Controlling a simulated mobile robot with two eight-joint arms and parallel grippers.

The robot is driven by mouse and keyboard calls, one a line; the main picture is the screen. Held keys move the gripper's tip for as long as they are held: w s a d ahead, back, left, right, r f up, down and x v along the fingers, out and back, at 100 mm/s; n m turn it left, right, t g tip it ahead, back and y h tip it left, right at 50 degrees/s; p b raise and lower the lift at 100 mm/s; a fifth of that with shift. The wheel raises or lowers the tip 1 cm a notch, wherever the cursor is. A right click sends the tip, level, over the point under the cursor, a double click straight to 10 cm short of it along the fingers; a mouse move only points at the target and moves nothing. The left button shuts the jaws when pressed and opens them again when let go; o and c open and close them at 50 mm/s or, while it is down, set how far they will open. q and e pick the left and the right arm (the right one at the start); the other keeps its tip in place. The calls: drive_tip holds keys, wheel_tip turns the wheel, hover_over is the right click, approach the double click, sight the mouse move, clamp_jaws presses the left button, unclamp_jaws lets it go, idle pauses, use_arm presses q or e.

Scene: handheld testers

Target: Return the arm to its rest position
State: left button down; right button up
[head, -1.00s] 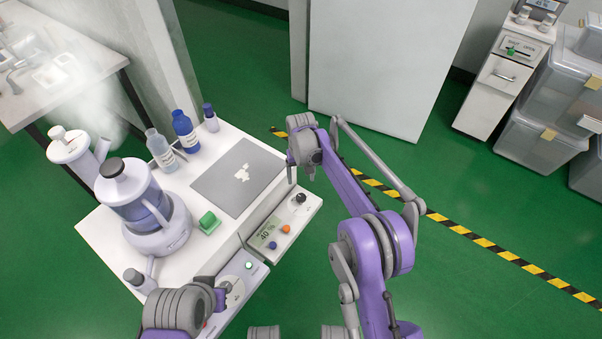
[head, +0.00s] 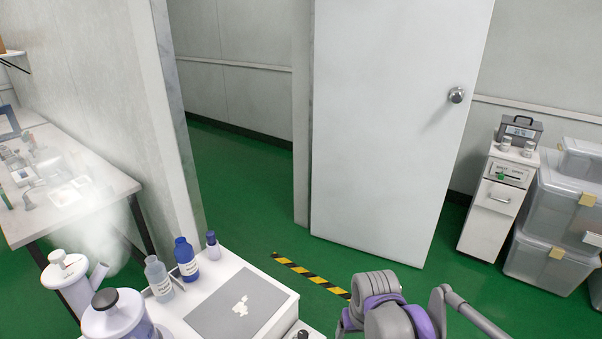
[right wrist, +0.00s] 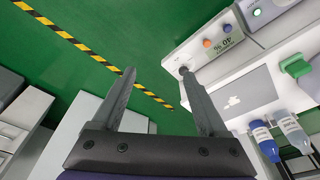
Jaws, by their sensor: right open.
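My right arm (head: 385,312) shows at the bottom right of the head view as purple and grey links; its gripper is out of that view. In the right wrist view my right gripper (right wrist: 158,74) is open, with two dark fingers spread apart and nothing between them. Its right fingertip overlaps the dark knob of the handheld tester (right wrist: 208,45) in the picture; I cannot tell the distance. My left gripper is not in view.
A white door (head: 395,130) stands behind. Clear bins (head: 548,262) and a cabinet (head: 492,212) are at the right.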

drive_tip(key=s+d+f+m+t, duration=0.1)
drive_tip(key=s+d+f, duration=0.15)
drive_tip(key=s, duration=0.85)
drive_tip(key=s+d+f+t, duration=0.1)
drive_tip(key=s+d+f, duration=0.15)
drive_tip(key=s, duration=0.85)
use_arm(q)
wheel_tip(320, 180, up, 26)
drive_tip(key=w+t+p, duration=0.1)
drive_tip(key=p, duration=2.1)
drive_tip(key=shift+p, duration=0.35)
use_arm(e)
wheel_tip(320, 180, up, 27)
drive_tip(key=w+t, duration=0.1)
drive_tip(key=shift+d, duration=0.25)
drive_tip(key=shift+s, duration=0.1)
